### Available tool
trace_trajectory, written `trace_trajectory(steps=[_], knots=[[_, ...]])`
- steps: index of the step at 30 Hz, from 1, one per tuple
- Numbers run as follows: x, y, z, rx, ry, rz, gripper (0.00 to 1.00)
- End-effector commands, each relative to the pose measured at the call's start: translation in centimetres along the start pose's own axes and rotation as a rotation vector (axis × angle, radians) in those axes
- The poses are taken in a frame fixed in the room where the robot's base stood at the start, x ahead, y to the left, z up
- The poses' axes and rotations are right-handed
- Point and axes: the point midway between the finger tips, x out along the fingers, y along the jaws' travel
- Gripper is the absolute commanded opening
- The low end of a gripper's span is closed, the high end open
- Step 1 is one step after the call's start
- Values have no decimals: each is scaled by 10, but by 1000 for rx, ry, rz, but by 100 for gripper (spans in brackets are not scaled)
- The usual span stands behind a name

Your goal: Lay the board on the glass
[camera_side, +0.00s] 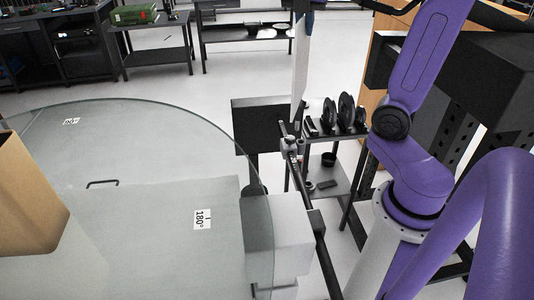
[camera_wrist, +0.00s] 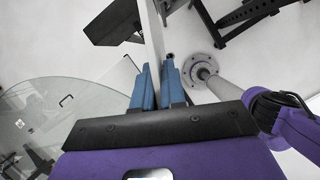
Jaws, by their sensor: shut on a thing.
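The white board (camera_side: 301,62) hangs upright in the side view, narrow edge-on, at the top centre. My gripper (camera_wrist: 158,82) has blue fingers shut on the board, which runs away between them in the wrist view (camera_wrist: 154,35). In the side view only a small blue part of the gripper shows at the top edge. The round glass (camera_side: 140,140) is a large clear disc on the left, and it also shows at the left of the wrist view (camera_wrist: 60,85). The board is right of the glass rim, apart from it.
A brown box (camera_side: 28,200) stands on the glass at the left. A black panel (camera_side: 262,124) and a dark rail with clamps (camera_side: 300,170) stand beside the glass rim. A small shelf (camera_side: 328,180) holds black discs behind. Much of the glass is clear.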

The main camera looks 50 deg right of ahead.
Motion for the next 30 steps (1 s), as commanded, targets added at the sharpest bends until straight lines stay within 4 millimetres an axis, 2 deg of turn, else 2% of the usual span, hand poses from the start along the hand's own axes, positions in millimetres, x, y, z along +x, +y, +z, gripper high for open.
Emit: trace_trajectory(steps=[7, 14, 23, 30], knots=[[-10, 17, -12, 363, 0, -155, 0], [-6, 38, -30, 714, 0, -303, 0], [12, 67, -60, 1173, 0, -494, 0], [40, 91, -92, 1538, 0, -647, 0]])
